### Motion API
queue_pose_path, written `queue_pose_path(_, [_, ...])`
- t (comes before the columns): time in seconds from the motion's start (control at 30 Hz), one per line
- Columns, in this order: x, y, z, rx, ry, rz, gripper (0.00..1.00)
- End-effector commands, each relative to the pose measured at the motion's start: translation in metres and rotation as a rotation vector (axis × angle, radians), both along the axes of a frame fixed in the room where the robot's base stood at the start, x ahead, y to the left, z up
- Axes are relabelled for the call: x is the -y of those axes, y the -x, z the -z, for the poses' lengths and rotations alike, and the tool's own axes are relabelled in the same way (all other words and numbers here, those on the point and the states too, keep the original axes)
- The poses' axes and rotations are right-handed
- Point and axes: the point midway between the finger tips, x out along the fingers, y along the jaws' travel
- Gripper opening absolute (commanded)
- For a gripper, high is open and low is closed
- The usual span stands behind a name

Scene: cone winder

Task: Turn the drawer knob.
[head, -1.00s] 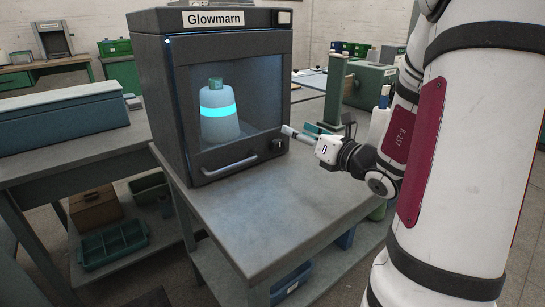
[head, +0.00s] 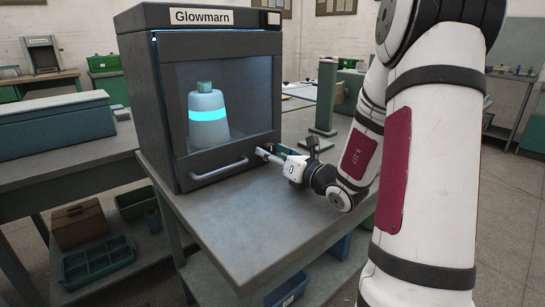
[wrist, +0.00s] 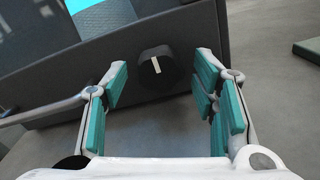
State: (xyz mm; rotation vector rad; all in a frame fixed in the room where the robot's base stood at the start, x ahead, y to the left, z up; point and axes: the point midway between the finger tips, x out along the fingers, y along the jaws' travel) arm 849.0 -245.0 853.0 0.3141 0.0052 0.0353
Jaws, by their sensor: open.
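The drawer knob (wrist: 160,72) is a round black knob with a white mark, on the dark drawer front of the Glowmarn cabinet (head: 262,95). In the wrist view it lies between and just beyond my open gripper's (wrist: 158,98) teal-padded fingers, with space on both sides. In the head view my gripper (head: 270,153) is at the lower right of the cabinet front and hides the knob. The drawer's bar handle (head: 220,171) is left of the knob.
The cabinet stands on a grey table (head: 225,220) with clear top in front. A white jug with a glowing cyan band (head: 208,115) is behind the cabinet's window. A green post (head: 326,95) stands at the right. A blue-grey case (head: 55,130) lies on the left bench.

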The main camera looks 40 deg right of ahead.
Motion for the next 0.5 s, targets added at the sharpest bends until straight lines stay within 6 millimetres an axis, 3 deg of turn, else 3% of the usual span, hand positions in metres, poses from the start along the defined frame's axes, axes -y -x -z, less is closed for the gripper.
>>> queue_pose_path(0.33, [0.0003, -0.0039, -0.0001, -0.001, 0.000, 0.002, 0.53])
queue_pose_path(0.5, [0.0002, -0.0038, -0.0002, -0.001, 0.000, 0.002, 0.17])
